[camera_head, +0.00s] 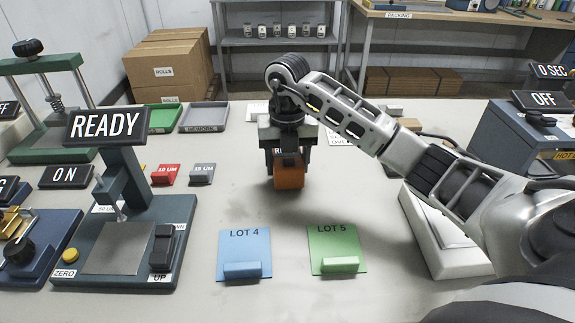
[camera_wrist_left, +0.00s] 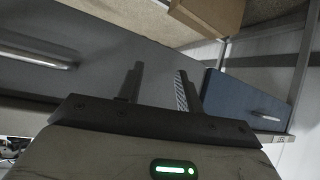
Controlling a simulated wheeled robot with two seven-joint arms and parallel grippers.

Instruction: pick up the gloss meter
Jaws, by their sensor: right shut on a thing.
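The gloss meter appears to be the orange block (camera_head: 289,176) with a dark upper part, near the middle of the table in the head view. My right gripper (camera_head: 287,157) points straight down over it and is shut on it, with its fingers at the block's sides. The fingers and palm hide much of its top. I cannot tell whether its underside touches the table. My left gripper (camera_wrist_left: 160,88) shows only in the left wrist view. Its two fingers stand apart with nothing between them.
Blue LOT 4 (camera_head: 244,246) and green LOT 5 (camera_head: 337,242) cards lie in front. A READY gauge (camera_head: 128,215) stands left, with red (camera_head: 164,173) and grey (camera_head: 202,174) blocks behind it. A white box (camera_head: 440,235) is at right. Table around the orange block is clear.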

